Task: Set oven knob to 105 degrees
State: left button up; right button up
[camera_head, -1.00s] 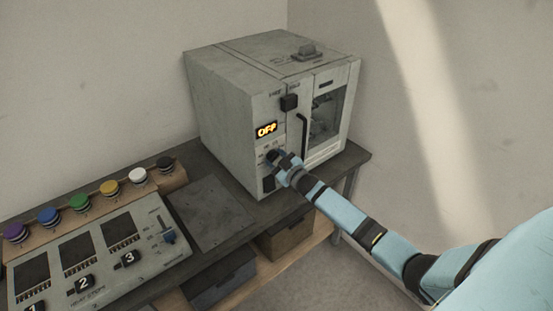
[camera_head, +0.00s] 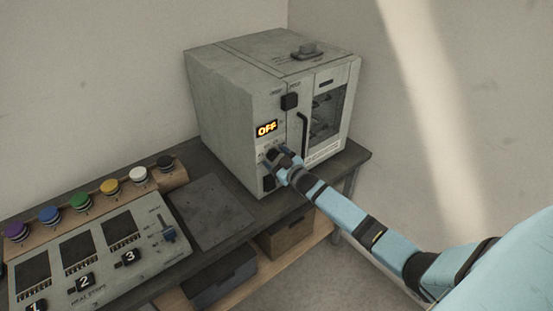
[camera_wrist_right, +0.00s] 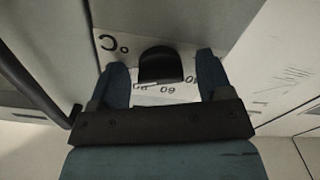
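The grey oven (camera_head: 225,100) stands at the back of the bench, its display (camera_head: 266,129) reading OFF in yellow. My right gripper (camera_head: 274,155) is at the oven front just below the display and hides most of the dial there. In the right wrist view, the dark round-topped knob (camera_wrist_right: 160,64) sits between the two blue fingers of the right gripper (camera_wrist_right: 160,80). The fingers are spread, with a gap on each side of the knob. Dial marks, among them 60 and °C, show around it. My left gripper is not in view.
The oven door's handle (camera_head: 303,135) is close to the right of my gripper. A black square part (camera_head: 289,102) sits above. A panel with numbered blocks (camera_head: 100,262) and several coloured caps stand at left. The dark plate (camera_head: 212,212) on the bench is bare.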

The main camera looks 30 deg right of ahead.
jog(key=s+d+b, duration=0.1)
jog(key=s+b, duration=0.1)
jog(key=s, duration=1.1)
jog(key=shift+s, duration=0.4)
jog(key=s+a+f+m+g, duration=0.1)
jog(key=s+a+f+g, duration=0.2)
jog(key=s+a, duration=0.9)
jog(key=s+a+f+m+g+y, duration=0.1)
jog(key=s+a+f+g, duration=0.3)
jog(key=s+a+f, duration=0.4)
jog(key=s+a, duration=0.4)
jog(key=shift+s+a+f+y, duration=0.3)
jog(key=shift+s+f, duration=0.05)
jog(key=shift+f, duration=0.05)
